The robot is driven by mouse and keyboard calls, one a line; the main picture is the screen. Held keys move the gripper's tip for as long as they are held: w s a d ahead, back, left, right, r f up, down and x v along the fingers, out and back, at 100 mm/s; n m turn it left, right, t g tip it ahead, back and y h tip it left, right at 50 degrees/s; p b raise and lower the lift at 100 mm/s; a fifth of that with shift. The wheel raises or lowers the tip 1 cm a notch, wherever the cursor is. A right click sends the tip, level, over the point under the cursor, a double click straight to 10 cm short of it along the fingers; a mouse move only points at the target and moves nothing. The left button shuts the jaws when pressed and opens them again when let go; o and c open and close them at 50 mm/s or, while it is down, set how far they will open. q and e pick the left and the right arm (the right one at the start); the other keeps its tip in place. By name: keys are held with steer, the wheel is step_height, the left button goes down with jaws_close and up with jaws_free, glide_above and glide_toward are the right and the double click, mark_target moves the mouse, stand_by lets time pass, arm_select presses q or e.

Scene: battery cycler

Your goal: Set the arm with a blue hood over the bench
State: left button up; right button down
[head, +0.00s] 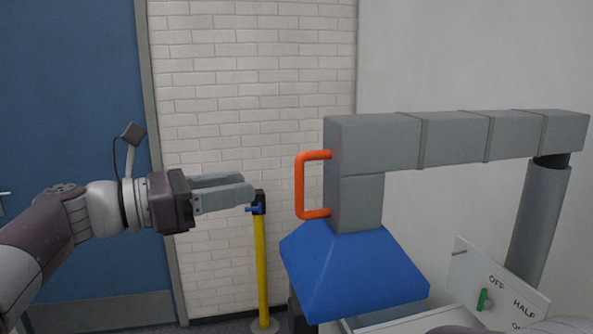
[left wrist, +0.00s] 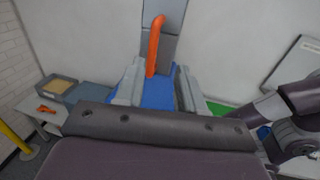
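The grey boxy arm (head: 440,140) runs across the right of the head view from an upright grey post (head: 538,215). A blue hood (head: 352,272) hangs under its left end, and an orange handle (head: 299,185) sticks out from that end. My left gripper (head: 248,187) is left of the handle, apart from it and empty. In the left wrist view its two fingers (left wrist: 158,88) are spread, with the orange handle (left wrist: 154,45) and blue hood (left wrist: 158,93) showing beyond and between them.
A yellow post (head: 262,270) with a black top and blue lever stands behind my left gripper. A tilted white panel (head: 470,270) marked OFF and HALF has a green knob (head: 484,299). A grey tray (left wrist: 58,85) and an orange item (left wrist: 46,110) lie on a white surface.

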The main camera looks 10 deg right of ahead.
mark_target(299, 176)
arm_select(q)
steer(key=w+d+p, duration=0.1)
steer(key=d, duration=0.1)
steer(key=w+d+p, duration=0.1)
steer(key=d+p, duration=0.1)
steer(key=w+d+p, duration=0.1)
steer(key=d, duration=0.1)
steer(key=shift+w+d, duration=0.25)
steer(key=shift+d, duration=0.15)
steer(key=d+p, duration=0.2)
steer(key=d, duration=0.2)
steer(key=shift+s+d, duration=0.1)
steer(key=shift+d, duration=0.05)
steer(key=shift+s+d, duration=0.1)
steer(key=shift+d, duration=0.05)
steer(key=shift+w+a+f, duration=0.2)
steer(key=shift+w+a, duration=0.05)
steer(key=shift+w, duration=0.2)
steer(key=shift+c, duration=1.2)
jaws_close()
steer(key=shift+s, duration=0.2)
